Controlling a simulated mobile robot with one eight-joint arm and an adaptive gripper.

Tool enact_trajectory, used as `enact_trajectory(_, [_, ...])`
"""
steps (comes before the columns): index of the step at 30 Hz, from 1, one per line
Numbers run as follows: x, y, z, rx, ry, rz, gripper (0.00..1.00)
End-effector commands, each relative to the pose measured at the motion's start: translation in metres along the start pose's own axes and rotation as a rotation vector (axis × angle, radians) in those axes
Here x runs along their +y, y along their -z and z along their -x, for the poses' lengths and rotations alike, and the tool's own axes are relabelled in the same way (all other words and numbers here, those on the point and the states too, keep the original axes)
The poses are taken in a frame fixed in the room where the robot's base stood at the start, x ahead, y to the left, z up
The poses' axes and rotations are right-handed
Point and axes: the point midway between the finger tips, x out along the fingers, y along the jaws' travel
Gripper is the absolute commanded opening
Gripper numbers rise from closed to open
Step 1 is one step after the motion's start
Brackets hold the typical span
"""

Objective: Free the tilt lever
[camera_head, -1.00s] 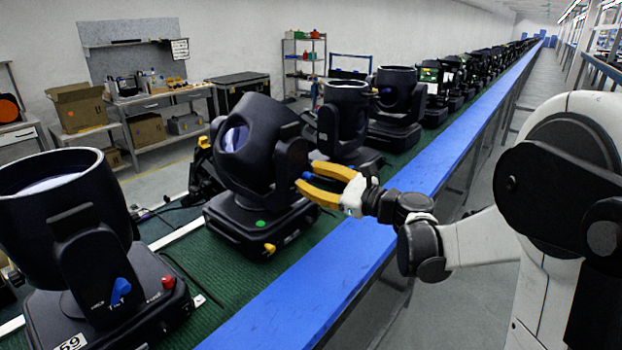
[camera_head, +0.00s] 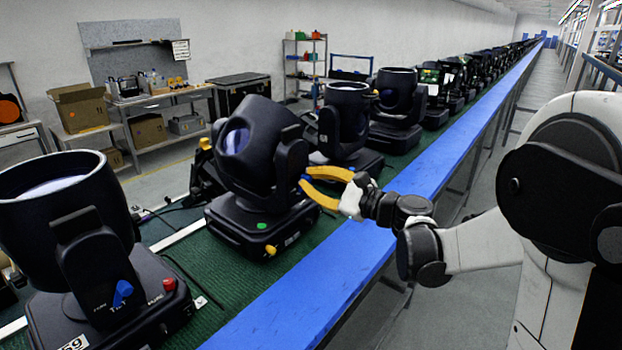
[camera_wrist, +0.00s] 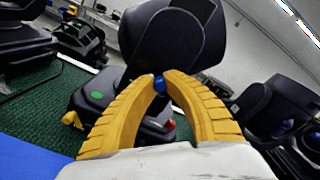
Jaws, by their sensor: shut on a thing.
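A black moving-head light (camera_head: 258,150) stands on the green mat, its head tilted, with a green dot on its base. My gripper (camera_head: 303,182) reaches its yoke arm from the right with two curved yellow fingers. In the wrist view, my gripper (camera_wrist: 160,78) has its fingertips closed on a small blue tilt lever (camera_wrist: 159,85), with the light's dark head (camera_wrist: 170,45) just beyond. A red knob (camera_wrist: 170,125) shows below, between the fingers. The lever is hidden by the fingers in the head view.
Another light (camera_head: 60,220) stands at the near left with its own blue lever (camera_head: 122,293) and red knob (camera_head: 169,284). More lights run in a row behind. A blue bench edge (camera_head: 300,290) lies along the right side, with an aisle beyond.

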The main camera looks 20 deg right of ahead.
Motion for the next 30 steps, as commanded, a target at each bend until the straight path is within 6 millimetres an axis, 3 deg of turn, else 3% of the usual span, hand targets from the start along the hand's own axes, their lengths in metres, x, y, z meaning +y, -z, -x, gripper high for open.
enact_trajectory(18, [0.015, -0.011, 0.0, 0.001, -0.001, 0.557, 0.0])
enact_trajectory(30, [0.02, -0.012, 0.0, 0.002, -0.001, 0.754, 0.0])
